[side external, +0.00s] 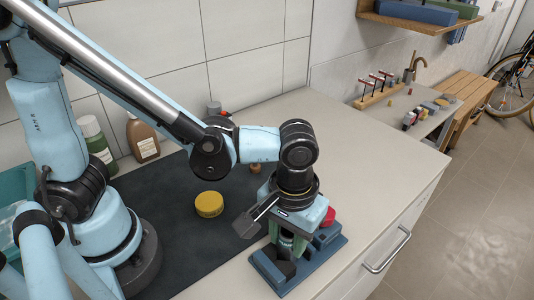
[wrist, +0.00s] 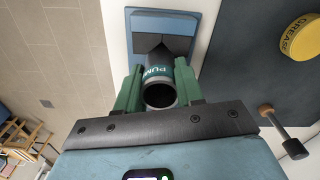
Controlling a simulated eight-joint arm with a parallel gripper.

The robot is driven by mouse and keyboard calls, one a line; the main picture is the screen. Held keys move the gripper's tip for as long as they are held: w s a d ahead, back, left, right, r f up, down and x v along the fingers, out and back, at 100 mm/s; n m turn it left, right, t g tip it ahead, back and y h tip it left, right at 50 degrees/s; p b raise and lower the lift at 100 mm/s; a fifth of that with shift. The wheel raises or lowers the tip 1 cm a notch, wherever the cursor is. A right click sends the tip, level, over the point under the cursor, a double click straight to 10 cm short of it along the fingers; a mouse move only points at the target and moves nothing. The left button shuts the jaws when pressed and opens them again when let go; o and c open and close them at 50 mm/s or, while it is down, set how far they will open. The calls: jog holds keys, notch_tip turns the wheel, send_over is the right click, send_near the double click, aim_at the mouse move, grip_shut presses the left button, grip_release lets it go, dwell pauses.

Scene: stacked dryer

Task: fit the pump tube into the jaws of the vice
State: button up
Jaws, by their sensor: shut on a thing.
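The pump tube (wrist: 160,88) is a short dark hollow cylinder with a teal band lettered "PUM". My gripper (wrist: 158,94) is shut on it, one green finger on each side, with the tube's open end facing the wrist camera. The blue vice (side external: 318,254) stands at the counter's front edge, directly under my gripper (side external: 292,240). In the wrist view the vice (wrist: 190,22) and its dark notched jaw lie just beyond the tube's far end. I cannot tell whether the tube touches the jaws or sits between them; the gripper and wrist partly hide this.
A yellow grease tin (side external: 209,204) lies on the dark mat (side external: 175,220), left of the vice. A small wooden-knobbed thing (side external: 255,168) stands behind. Bottles (side external: 143,138) line the wall. A red round part (side external: 328,217) is beside my wrist. The counter to the right is clear.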

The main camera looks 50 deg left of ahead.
jog(key=shift+f, duration=0.4)
jog(key=o, duration=1.2)
jog(key=shift+r, duration=0.1)
notch_tip(320, 180, up, 12)
jog(key=shift+f, duration=0.1)
jog(key=w+a+m+t, duration=0.1)
jog(key=a+t, duration=0.1)
jog(key=a, duration=0.4)
jog(key=w+a+f+m+t, duration=0.1)
jog(key=a+t, duration=0.1)
jog(key=a, duration=0.4)
jog(key=w+a+f+m+t, duration=0.1)
jog(key=w+a+t, duration=0.1)
jog(key=a, duration=0.5)
jog(key=shift+f+t, duration=0.25)
jog(key=shift+t, duration=0.35)
